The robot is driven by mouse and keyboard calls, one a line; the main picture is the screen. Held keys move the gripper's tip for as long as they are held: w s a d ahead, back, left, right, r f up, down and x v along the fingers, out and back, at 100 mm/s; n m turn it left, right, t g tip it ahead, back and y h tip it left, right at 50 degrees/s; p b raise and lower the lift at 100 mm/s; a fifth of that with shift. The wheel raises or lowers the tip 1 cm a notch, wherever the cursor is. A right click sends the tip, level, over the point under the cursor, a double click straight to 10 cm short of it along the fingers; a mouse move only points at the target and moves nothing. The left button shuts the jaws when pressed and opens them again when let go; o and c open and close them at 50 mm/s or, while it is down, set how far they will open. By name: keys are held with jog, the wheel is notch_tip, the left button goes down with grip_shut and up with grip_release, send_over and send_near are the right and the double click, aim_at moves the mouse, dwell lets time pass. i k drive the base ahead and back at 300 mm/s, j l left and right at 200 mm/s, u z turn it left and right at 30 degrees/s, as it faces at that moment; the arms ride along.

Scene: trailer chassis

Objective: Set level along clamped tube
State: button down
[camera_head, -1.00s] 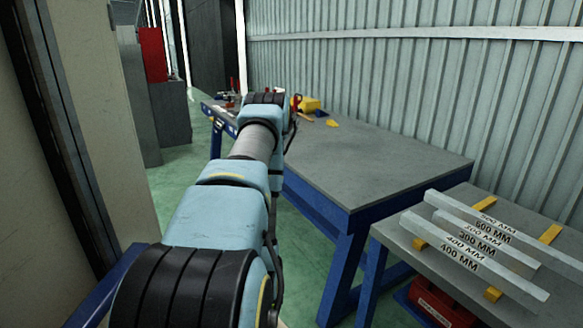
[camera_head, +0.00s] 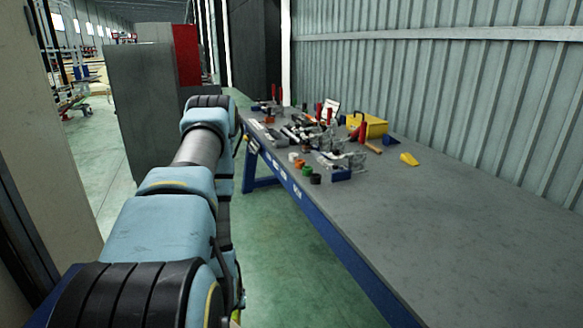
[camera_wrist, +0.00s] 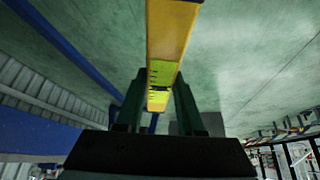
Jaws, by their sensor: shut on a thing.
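In the wrist view my gripper (camera_wrist: 157,103) is shut on a yellow level (camera_wrist: 168,35). The level runs from between the fingers up to the top edge of the picture, and a green section with dark marks shows on it near the fingertips. Behind it is green floor, so the level is held in the air. In the head view my arm reaches forward to the left of the long workbench, and my gripper and the level are hidden behind it. I cannot make out a clamped tube in either view.
The grey-topped workbench (camera_head: 440,225) with a blue frame runs along the corrugated wall. Its far end holds clamps, small tools and a yellow toolbox (camera_head: 367,126). A yellow wedge-like piece (camera_head: 409,159) lies nearer. Grey cabinets (camera_head: 143,110) stand at left. Green floor is clear between.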

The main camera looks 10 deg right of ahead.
aim_at(321, 157)
jog(key=i, duration=0.85)
jog(key=i+l+u, duration=0.15)
jog(key=i, duration=0.65)
